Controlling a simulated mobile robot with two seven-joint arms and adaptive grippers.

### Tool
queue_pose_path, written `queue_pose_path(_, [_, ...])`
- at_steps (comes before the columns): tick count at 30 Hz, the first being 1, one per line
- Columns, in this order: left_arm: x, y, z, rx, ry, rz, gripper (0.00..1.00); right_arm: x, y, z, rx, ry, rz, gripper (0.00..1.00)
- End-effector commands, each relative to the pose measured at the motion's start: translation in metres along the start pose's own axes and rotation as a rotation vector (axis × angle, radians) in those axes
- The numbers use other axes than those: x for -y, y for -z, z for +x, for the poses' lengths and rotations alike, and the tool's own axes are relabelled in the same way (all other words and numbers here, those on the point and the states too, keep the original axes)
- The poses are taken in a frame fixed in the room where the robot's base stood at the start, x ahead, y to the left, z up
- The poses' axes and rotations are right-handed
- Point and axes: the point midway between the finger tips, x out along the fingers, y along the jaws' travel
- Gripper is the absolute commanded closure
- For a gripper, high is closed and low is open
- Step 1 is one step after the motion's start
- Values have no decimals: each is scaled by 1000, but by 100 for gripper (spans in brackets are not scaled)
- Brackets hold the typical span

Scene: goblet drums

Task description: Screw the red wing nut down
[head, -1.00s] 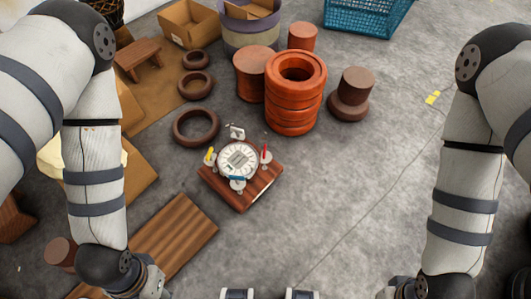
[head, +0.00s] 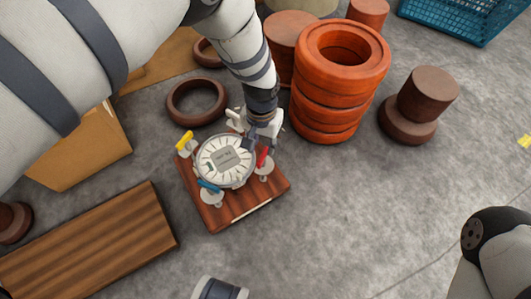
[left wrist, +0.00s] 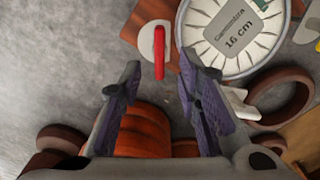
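The red wing nut (head: 263,157) stands on a pale round plate at the right corner of the wooden base (head: 225,212), beside the small goblet drum head (head: 224,160). My left gripper (head: 262,138) hangs just behind it. In the left wrist view the two fingers (left wrist: 160,72) are apart, with the red wing nut (left wrist: 159,50) upright in the picture in line with the gap, nearer the left finger. I see no finger touching it. A label reading "16 cm" shows on the drum head (left wrist: 236,38). My right gripper is out of view.
A yellow wing nut (head: 185,142), a blue one (head: 208,187) and a white one (head: 234,116) stand around the drum head. Orange stacked rings (head: 325,112) rise close behind right. A brown ring (head: 196,102) lies behind.

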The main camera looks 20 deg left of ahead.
Motion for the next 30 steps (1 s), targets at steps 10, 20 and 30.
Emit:
queue_pose_path(10, [0,-1,50,1,0,1,69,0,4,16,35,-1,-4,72])
queue_pose_path(20, [0,0,50,0,0,1,92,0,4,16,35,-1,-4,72])
queue_pose_path(30, [0,-1,50,0,0,8,100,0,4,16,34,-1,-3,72])
